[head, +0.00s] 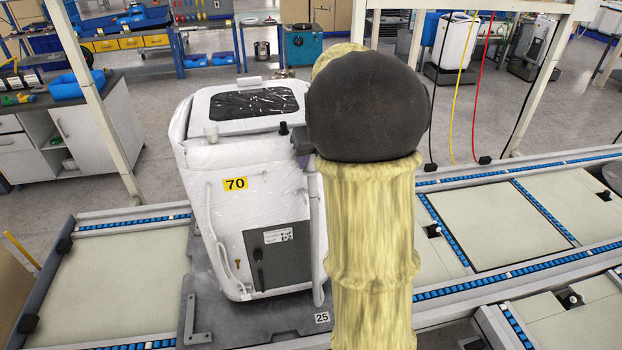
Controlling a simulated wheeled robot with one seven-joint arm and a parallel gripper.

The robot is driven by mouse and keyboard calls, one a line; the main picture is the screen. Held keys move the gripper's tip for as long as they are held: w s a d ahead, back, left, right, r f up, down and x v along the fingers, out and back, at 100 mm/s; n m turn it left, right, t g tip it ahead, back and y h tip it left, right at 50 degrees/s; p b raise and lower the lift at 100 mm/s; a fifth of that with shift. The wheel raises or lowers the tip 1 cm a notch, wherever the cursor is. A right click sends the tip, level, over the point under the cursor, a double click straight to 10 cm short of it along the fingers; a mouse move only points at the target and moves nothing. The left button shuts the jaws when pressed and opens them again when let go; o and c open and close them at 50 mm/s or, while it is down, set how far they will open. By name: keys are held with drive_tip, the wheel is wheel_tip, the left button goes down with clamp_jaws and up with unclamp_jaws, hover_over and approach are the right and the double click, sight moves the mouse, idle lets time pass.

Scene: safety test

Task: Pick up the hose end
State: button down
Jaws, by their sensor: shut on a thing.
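A white machine (245,190) wrapped in plastic film stands upright on a dark grey pallet plate (215,325). It bears a yellow label 70. A pale hose or tube (316,235) runs down its right side, and my arm covers part of it. A thin pale hose (209,215) hangs on the machine's front left. Which of these has the hose end I cannot tell. My arm, in a yellow sleeve with a dark round joint, fills the middle right. It hides what lies behind it, and my gripper cannot be made out. A small dark part shows at the joint's left edge; I cannot tell what it is.
Conveyor lanes with blue rollers (545,258) run in front and to the right. A white frame post (95,85) stands at the left. Yellow (455,95) and red (482,85) cables hang at the right. Workbench cabinets (75,125) stand at the left.

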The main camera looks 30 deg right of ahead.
wheel_tip(320, 180, up, 10)
drive_tip(key=shift+r+b, duration=0.1)
drive_tip(key=shift+b, duration=0.5)
idle(0.8)
